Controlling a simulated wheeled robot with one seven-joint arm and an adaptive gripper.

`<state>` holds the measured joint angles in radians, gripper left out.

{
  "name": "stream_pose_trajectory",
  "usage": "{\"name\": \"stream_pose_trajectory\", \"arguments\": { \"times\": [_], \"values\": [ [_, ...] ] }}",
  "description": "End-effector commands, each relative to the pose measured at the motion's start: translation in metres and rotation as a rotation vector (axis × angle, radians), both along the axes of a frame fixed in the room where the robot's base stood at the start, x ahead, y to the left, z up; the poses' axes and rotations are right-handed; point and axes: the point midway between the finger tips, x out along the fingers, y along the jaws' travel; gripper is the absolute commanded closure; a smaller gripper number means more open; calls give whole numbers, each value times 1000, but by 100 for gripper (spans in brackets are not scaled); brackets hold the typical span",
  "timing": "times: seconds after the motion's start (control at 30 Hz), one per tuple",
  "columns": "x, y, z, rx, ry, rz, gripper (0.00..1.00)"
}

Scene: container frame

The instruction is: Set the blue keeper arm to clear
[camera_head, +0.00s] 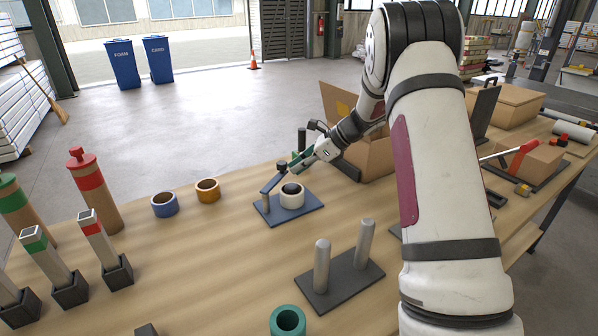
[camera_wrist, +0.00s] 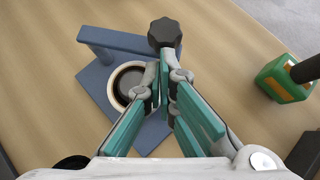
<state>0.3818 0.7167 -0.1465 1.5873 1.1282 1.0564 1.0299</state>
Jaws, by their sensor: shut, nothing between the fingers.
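The blue keeper arm (camera_head: 271,184) rises from the left side of a blue base plate (camera_head: 262,217) and ends in a black knob (camera_head: 281,167). In the wrist view the arm (camera_wrist: 112,38) runs along the far edge of the plate, beside a cream roll (camera_wrist: 120,75) with a dark core; it does not appear to cross the roll's opening. The knob (camera_wrist: 165,33) is just beyond my fingertips. My gripper (camera_wrist: 167,62) is shut and empty, its green-padded fingers together close to the knob. Contact with the knob cannot be told. The fingers hide part of the roll and plate.
A green and orange block with a black handle (camera_wrist: 285,80) stands right of my gripper. An open cardboard box (camera_head: 372,155) is behind it. A grey plate with two pegs (camera_head: 343,283) is in front. Blue and orange rings (camera_head: 208,191) lie left, with clear table between.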

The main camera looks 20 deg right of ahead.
Motion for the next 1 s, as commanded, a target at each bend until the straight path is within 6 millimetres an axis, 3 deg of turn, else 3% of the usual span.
{"name": "stream_pose_trajectory", "arguments": {
  "times": [0.23, 0.5, 0.63, 0.8, 1.0],
  "values": [
    [26, 8, -5, -1, -1, 192, 100],
    [46, 22, -2, -1, 1, 212, 100],
    [58, 30, -5, 1, -5, 308, 100],
    [64, 38, -5, -2, 0, 466, 100],
    [70, 50, -1, -1, 1, 476, 100]
  ]
}}
